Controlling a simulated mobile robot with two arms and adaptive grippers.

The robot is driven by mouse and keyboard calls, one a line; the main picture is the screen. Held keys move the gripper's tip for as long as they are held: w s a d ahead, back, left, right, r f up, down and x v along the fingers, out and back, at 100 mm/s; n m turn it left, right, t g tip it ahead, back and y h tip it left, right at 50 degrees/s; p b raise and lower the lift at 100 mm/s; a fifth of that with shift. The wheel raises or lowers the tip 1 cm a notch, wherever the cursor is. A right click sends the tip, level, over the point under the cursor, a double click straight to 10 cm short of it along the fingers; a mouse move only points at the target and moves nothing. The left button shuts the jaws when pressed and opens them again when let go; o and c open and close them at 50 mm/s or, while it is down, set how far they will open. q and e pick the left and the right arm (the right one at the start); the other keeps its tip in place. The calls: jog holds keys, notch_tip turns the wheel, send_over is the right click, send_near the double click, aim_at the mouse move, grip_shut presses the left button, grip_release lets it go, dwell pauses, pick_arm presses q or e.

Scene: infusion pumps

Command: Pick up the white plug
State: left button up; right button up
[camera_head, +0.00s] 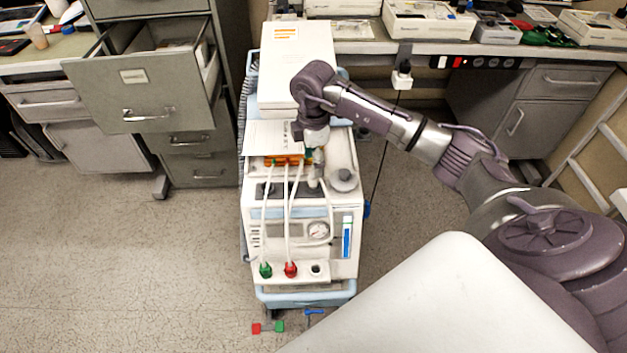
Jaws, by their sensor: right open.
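My right gripper (312,150) points down over the top of the white pump machine (345,215), its fingers small and partly hidden by my wrist. A white plug-like piece (316,176) stands upright on the machine's top, just below the fingers. I cannot tell whether the fingers touch it. White hoses run down the front to a green plug (265,270) and a red plug (291,269), both at the lower front panel. Beside them is a white round port (316,269) with a dark centre. My left gripper is out of view.
The machine stands on a blue-edged cart (305,298). A filing cabinet drawer (140,90) is pulled open at left. A bench (470,48) with devices and a white socket piece (402,76) on a dark cord is behind. Small red and green pieces (268,327) lie on the floor.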

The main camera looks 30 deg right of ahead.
aim_at(312, 178)
jog(key=shift+w+a+f+p, duration=0.1)
jog(key=shift+f+p, duration=0.15)
jog(key=shift+f, duration=1.5)
jog(key=shift+a+f+p, duration=0.1)
jog(key=shift+f+p, duration=0.15)
jog(key=shift+f, duration=1.45)
grip_shut()
